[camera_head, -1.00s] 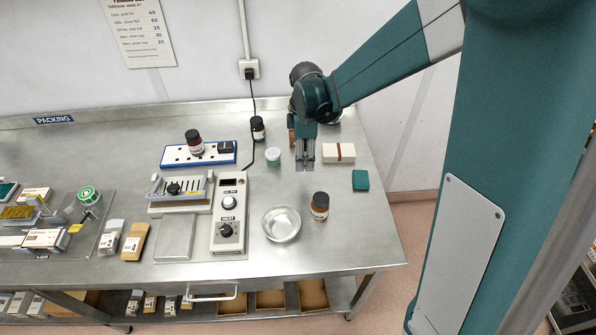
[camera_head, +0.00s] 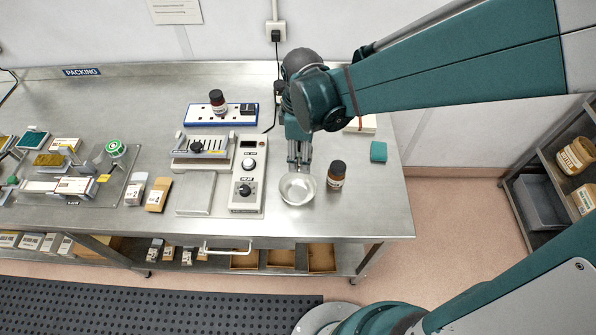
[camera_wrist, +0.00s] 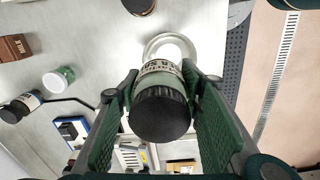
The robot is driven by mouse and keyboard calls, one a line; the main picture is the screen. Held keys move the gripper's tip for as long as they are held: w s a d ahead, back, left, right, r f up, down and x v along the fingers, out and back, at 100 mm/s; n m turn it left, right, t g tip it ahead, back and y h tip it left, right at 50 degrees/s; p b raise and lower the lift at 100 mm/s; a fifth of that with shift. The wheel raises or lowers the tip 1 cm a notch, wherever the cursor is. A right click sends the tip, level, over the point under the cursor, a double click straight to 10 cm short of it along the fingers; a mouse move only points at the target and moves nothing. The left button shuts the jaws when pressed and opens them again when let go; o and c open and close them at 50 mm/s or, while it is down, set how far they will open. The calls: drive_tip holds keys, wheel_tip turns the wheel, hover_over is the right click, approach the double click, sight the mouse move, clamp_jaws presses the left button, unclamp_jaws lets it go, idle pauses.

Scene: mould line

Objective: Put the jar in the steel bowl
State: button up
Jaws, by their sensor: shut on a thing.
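My gripper (camera_head: 299,163) is shut on a jar (camera_wrist: 160,110) with a ribbed black lid and a pale printed label. In the wrist view the jar sits between both fingers, lid towards the camera. In the head view I cannot make it out clearly between the fingers. The steel bowl (camera_head: 298,189) is round and shiny and stands on the bench near its front edge. My fingertips are just behind its far rim in the head view. In the wrist view the bowl's rim (camera_wrist: 150,46) shows beyond the jar, which partly covers it. The jar's height above it is unclear.
A brown bottle (camera_head: 336,175) stands close to the right of the bowl. The heater unit (camera_head: 247,185) is to its left. A green block (camera_head: 378,152) lies at the right. A blue-edged power strip (camera_head: 222,114) and a white-lidded tub (camera_wrist: 58,80) are further back.

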drive_tip(key=s, duration=0.3)
drive_tip(key=s+a+r, duration=0.1)
drive_tip(key=s, duration=0.1)
drive_tip(key=shift+p, duration=0.3)
drive_tip(key=shift+f, duration=0.2)
drive_tip(key=shift+f, duration=2.75)
drive_tip(key=shift+f, duration=2.1)
drive_tip(key=shift+f+b, duration=0.6)
drive_tip(key=shift+b, duration=0.3)
drive_tip(key=o, duration=1)
